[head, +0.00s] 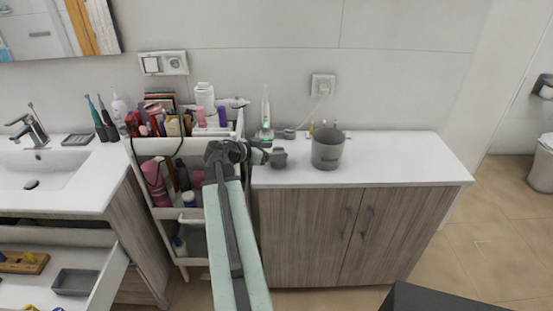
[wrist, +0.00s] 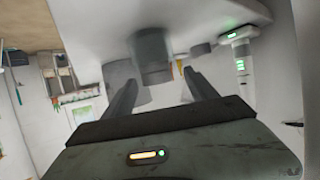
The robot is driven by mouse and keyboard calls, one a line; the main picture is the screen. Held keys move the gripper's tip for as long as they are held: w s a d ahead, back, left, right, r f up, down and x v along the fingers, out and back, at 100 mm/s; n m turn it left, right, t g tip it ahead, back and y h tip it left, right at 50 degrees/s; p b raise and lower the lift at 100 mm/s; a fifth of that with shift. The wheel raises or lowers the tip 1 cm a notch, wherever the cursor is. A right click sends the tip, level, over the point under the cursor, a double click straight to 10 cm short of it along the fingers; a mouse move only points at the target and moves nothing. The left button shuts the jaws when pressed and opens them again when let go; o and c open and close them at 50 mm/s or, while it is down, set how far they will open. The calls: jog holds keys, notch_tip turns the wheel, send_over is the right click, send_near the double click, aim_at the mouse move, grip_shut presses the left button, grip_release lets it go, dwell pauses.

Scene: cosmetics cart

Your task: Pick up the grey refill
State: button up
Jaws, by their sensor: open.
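The grey refill (head: 278,158) appears to be the small dark grey piece on the white counter, just right of my gripper (head: 264,153) in the head view. In the wrist view, which is upside down, the refill (wrist: 154,55) is a grey cylinder hanging from the counter at the top. It lies ahead of and between the two fingers of my gripper (wrist: 160,80). The fingers are spread and hold nothing. I cannot tell exactly how far the fingertips are from the refill.
A larger grey cup (head: 327,149) stands right of the refill. A white electric toothbrush (head: 265,110) and a small round grey item (head: 289,133) are behind it. A crowded white cart (head: 163,146) stands left. The counter's right part (head: 405,155) is clear.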

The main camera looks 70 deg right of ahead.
jog(key=b+x, duration=0.1)
jog(key=x, duration=0.4)
jog(key=shift+s+a+b, duration=0.1)
jog(key=shift+s+b, duration=0.1)
jog(key=shift+b, duration=0.1)
jog(key=shift+r, duration=0.1)
jog(key=c, duration=1.4)
jog(key=shift+r, duration=0.1)
jog(key=shift+c, duration=0.2)
